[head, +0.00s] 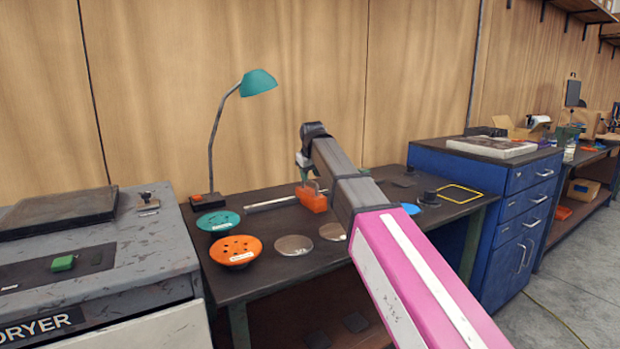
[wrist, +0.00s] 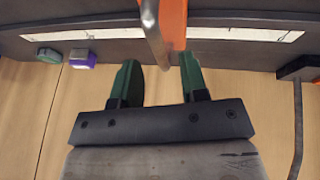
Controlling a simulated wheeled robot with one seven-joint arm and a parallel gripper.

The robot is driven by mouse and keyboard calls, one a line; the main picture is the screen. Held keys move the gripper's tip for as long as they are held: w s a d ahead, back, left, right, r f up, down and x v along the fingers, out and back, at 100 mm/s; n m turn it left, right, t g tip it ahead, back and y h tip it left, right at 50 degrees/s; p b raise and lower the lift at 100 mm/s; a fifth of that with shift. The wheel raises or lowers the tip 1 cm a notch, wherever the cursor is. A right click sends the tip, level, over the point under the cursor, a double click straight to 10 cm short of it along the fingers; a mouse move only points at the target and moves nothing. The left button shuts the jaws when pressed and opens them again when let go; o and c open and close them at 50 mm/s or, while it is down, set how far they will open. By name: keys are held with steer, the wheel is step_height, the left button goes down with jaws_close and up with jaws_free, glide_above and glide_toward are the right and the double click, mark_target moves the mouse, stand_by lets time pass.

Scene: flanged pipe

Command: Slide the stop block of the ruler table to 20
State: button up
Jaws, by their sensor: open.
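An orange block (head: 312,198), which looks like the stop block, sits at the pale ruler strip (head: 272,203) along the back of the dark table. In the wrist view the orange block (wrist: 174,22) is at top centre, with a grey metal bar (wrist: 152,30) along its left side. The ruler (wrist: 235,34) runs across behind them; its numbers are not readable. My gripper (wrist: 159,68) is open, its two green fingers apart with nothing held between them. The block lies just beyond the fingertips, nearer the right one. In the head view my arm hides part of the ruler.
A teal lamp (head: 258,82) stands at the table's back left. A green bowl (head: 218,221), an orange bowl (head: 236,250) and metal discs (head: 294,245) lie in front. Small green (wrist: 48,53) and purple (wrist: 82,58) items sit by the ruler in the wrist view.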

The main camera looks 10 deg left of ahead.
steer(key=v, duration=0.9)
steer(key=shift+d, duration=0.1)
